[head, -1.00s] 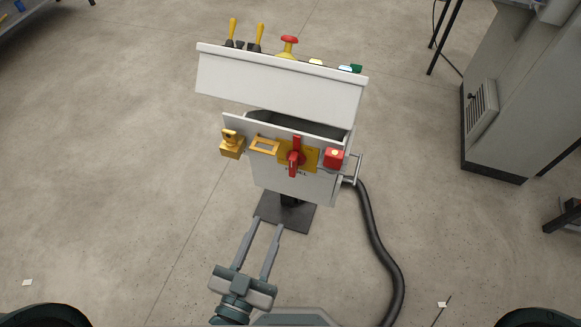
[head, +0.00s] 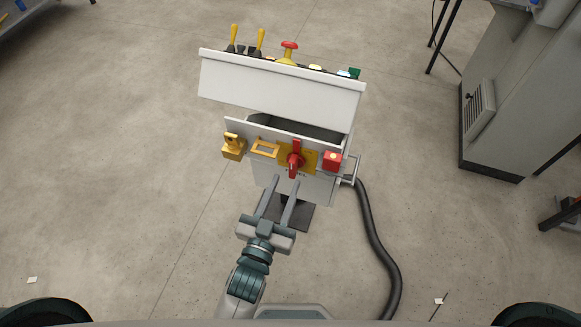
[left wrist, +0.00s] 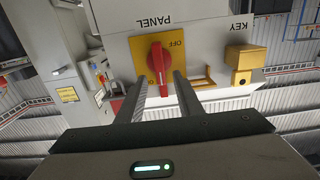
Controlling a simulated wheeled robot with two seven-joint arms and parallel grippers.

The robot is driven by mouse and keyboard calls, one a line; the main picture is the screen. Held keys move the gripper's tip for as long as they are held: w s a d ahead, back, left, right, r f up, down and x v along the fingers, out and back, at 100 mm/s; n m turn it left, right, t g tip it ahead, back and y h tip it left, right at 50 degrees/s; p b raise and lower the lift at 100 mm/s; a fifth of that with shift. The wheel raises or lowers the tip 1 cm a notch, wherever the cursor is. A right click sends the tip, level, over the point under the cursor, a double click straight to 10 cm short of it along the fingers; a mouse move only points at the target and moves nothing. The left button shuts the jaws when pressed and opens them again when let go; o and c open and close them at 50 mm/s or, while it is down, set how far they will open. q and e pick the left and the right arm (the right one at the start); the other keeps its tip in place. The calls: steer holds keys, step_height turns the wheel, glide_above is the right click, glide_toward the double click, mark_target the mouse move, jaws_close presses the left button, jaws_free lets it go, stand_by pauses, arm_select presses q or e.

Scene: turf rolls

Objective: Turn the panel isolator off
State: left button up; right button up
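The panel isolator is a red rotary handle (head: 295,158) on a yellow plate (head: 312,160) on the front of a grey control box. In the left wrist view the handle (left wrist: 160,65) stands upright in the picture, with OFF lettering on the plate beside one end and PANEL above. My left gripper (head: 286,180) is open just below and in front of the handle. In the left wrist view its two fingers (left wrist: 160,84) reach toward the handle, one to each side in the picture; contact cannot be told. My right gripper is not in view.
A yellow key switch (head: 233,148), an empty yellow frame (head: 265,148) and a red button box (head: 332,161) flank the isolator. A console (head: 280,85) with levers and a mushroom button sits above. A black cable (head: 375,240) runs down the right.

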mark_target(291, 169)
arm_select(q)
steer(key=shift+p+x, duration=0.45)
steer(key=shift+x, duration=2.25)
jaws_close()
